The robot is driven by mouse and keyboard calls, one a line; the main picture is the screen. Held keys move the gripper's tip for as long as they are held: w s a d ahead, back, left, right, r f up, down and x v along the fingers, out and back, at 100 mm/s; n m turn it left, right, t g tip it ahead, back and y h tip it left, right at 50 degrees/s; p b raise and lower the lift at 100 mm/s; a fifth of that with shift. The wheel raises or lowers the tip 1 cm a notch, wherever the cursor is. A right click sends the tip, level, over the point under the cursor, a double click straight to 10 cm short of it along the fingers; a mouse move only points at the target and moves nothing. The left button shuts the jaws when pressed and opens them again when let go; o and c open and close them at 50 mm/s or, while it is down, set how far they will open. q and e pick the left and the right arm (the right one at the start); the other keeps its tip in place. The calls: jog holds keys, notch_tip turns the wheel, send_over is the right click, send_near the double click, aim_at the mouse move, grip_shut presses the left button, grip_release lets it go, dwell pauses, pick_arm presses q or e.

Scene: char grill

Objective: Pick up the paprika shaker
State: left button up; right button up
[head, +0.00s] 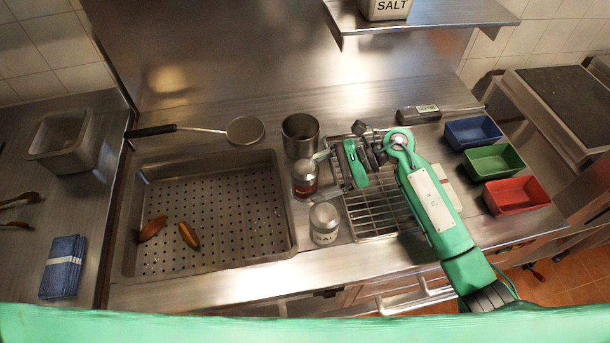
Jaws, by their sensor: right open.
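A metal-lidded shaker with a dark red band or contents (305,187), which looks like the paprika shaker, stands upright on the steel counter just right of the perforated pan. My right gripper (333,170) is open just to the right of this shaker, above the wire rack's left edge. One finger shows close to the shaker's lid; I cannot tell whether it touches. A second metal-lidded shaker (324,229) with a pale body stands nearer the front edge. Its label is too small to read. My left gripper is out of view.
A steel cylinder (300,136) stands behind the shakers. The perforated pan (215,228) holds two brown sausage-like pieces. A wire rack (376,221) lies under my right arm. Blue, green and red trays (515,205) stand at the right. A shelf (430,17) overhangs the back.

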aim_at(305, 181)
jog(key=shift+p+x, duration=0.65)
jog(key=shift+x, duration=1.15)
jog(key=shift+w, duration=0.1)
jog(key=c, duration=1.2)
jog(key=shift+c, duration=0.6)
jog(key=shift+r, duration=0.1)
